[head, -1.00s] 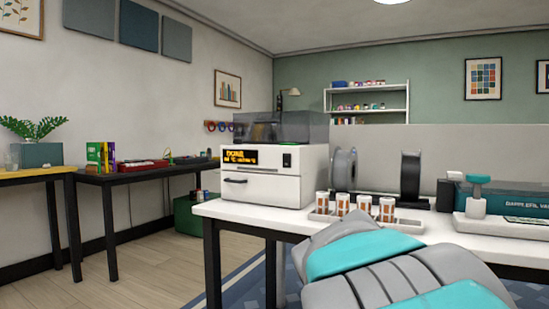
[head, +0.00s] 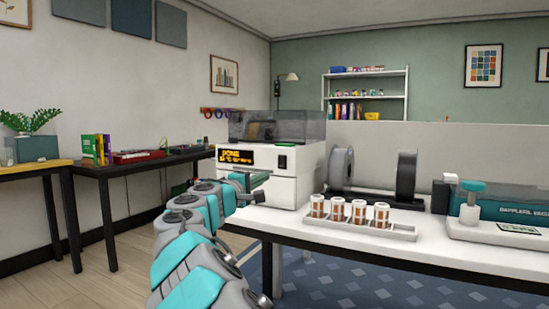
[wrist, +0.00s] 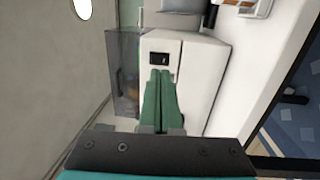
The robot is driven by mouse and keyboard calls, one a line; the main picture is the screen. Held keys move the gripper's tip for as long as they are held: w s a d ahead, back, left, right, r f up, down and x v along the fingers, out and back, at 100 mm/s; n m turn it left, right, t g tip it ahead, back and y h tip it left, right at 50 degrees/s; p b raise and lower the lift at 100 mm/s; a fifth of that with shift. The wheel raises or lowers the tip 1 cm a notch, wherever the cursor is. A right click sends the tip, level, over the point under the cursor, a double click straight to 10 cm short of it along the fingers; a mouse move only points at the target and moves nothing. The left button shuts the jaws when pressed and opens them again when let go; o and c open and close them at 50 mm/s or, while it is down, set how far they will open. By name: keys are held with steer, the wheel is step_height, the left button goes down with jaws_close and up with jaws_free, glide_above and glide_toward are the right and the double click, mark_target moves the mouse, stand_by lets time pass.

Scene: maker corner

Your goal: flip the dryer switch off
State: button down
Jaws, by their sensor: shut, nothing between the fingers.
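The dryer is a white box (head: 309,166) with a smoky clear lid and a lit orange display (head: 236,157), on the white table. Its black rocker switch (head: 283,162) is on the front, right of the display. My gripper (head: 266,178) is in front of the dryer, a little below and left of the switch in the head view. In the wrist view the switch (wrist: 159,59) shows just beyond the tips of my gripper (wrist: 160,73), whose green fingers are shut together and empty. I cannot tell whether the tips touch the front or which way the rocker is tilted.
A tray (head: 402,232) with several small orange-and-white jars stands right of the dryer. A teal vacuum sealer box (head: 520,206) is at the right. A dark table (head: 125,170) is at the left.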

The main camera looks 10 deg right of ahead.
mark_target(280, 159)
steer(key=a, duration=0.1)
steer(key=w+a, duration=0.1)
steer(key=shift+a+r+n+t+y, duration=0.25)
steer(key=shift+a+n+t+y, duration=0.05)
steer(key=shift+n+t, duration=0.1)
steer(key=p+x, duration=0.2)
steer(key=x, duration=1.2)
steer(key=shift+r, duration=0.1)
